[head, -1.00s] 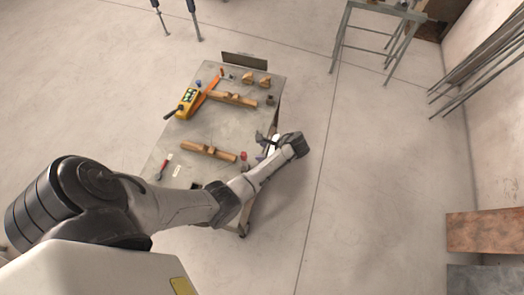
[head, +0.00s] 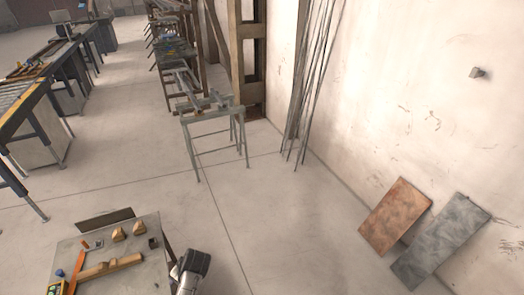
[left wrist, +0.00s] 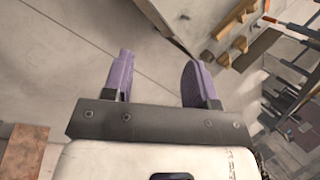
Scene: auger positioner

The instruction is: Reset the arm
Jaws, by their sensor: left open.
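My left gripper (left wrist: 158,72) shows in the left wrist view with its two purple fingers spread apart. Nothing is between them, and bare floor lies beyond. In the head view only a grey-and-black piece of my left arm (head: 190,268) shows at the bottom edge, just right of the metal worktable (head: 135,236). The fingers cannot be made out there. My right gripper is in neither view.
A wooden bar (head: 105,270), small wooden blocks (head: 119,234) and an orange tool (head: 76,266) lie on the worktable. A grey metal stand (head: 212,113), leaning rods (head: 316,80) and two leaning panels (head: 394,216) are farther off. The middle floor is clear.

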